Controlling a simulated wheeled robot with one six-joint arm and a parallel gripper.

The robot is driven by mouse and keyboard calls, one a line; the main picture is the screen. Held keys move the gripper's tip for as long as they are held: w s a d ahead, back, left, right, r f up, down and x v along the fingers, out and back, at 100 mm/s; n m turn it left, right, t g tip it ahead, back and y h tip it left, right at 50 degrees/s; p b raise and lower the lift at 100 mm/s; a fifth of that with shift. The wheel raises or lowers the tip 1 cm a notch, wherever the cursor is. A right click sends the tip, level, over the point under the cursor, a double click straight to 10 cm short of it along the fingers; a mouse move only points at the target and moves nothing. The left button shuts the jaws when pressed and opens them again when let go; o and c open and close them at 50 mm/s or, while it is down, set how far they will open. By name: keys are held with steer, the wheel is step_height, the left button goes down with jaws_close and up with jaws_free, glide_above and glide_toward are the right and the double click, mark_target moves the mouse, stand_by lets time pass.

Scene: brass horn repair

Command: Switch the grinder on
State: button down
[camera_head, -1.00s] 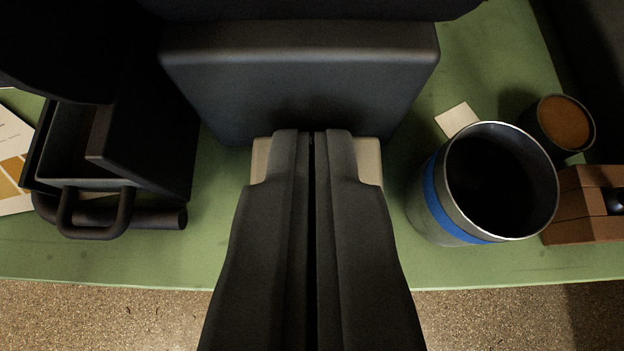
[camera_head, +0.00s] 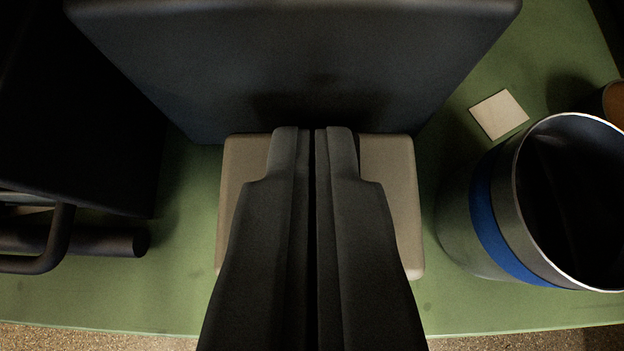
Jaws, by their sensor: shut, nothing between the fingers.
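A large dark box-shaped body (camera_head: 290,60), which looks like the grinder's housing, fills the top middle of the view. A beige block (camera_head: 392,170) lies at its near foot, partly hidden under my gripper. I cannot tell whether it is a switch or a base. My gripper (camera_head: 312,132) is shut and empty, pointing down over the beige block with its tips close to the dark front face. Whether the tips touch anything cannot be told. No switch marking or light shows.
A steel cup with a blue band (camera_head: 487,215) stands open on the right, near a small pale square (camera_head: 498,114). A dark body with a bar handle (camera_head: 75,238) is on the left. The green bench top (camera_head: 180,290) is bare between them, ending at the bottom edge.

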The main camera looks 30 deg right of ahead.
steer(key=shift+w+f, duration=0.1)
steer(key=shift+f, duration=0.1)
steer(key=shift+w+d, duration=0.1)
steer(key=shift+d, duration=0.05)
steer(key=shift+w+d+r, duration=0.25)
steer(key=shift+w+d, duration=0.05)
steer(key=shift+w, duration=0.2)
stand_by(0.3)
